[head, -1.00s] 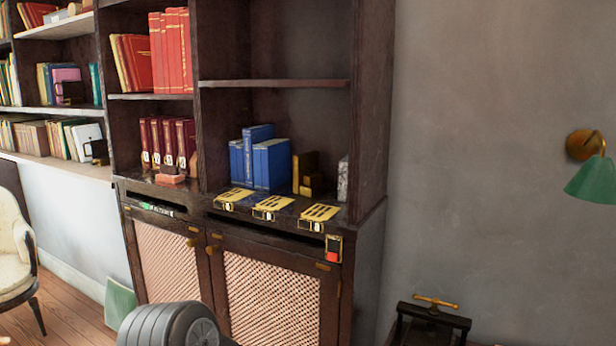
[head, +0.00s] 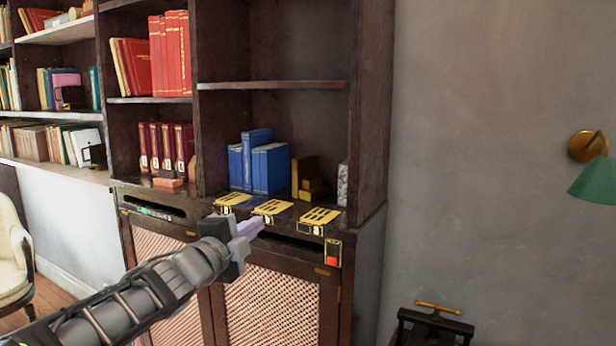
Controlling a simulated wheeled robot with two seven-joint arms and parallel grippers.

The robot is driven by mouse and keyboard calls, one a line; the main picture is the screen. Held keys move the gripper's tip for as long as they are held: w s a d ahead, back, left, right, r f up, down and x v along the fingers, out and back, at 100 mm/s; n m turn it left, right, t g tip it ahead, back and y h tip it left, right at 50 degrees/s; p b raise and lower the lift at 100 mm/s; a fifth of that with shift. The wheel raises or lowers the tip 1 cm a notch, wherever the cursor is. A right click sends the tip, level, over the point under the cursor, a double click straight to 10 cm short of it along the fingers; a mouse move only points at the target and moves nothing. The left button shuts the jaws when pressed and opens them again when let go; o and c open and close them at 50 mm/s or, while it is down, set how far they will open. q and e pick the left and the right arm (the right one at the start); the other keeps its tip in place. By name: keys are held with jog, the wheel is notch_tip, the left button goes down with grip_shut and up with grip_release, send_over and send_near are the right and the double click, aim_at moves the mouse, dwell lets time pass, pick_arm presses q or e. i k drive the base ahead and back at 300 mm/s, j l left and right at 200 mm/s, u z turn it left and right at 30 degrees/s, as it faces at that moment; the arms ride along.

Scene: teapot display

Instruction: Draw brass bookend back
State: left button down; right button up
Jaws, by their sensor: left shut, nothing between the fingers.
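The brass bookend (head: 307,178) stands on the cabinet's lower shelf, just right of the blue books (head: 264,167). It looks stepped, with a tall back plate and a lower block in front. My left gripper (head: 250,228) is shut and empty. It is in front of the shelf edge, below and to the left of the bookend and apart from it. Its fingertips show close to the middle yellow plate in the picture. My right gripper is out of view.
Several yellow plates (head: 320,216) lie along the shelf's front edge, with a red button box (head: 333,254) below at the right. A grey stone-like block (head: 342,185) stands right of the bookend. Red books (head: 170,147) fill the compartment to the left. A green lamp (head: 596,180) hangs at the right.

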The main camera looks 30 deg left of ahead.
aim_at(307, 186)
jog(key=i+j, duration=0.1)
jog(key=i, duration=0.35)
jog(key=i+j, duration=0.1)
jog(key=i, duration=0.35)
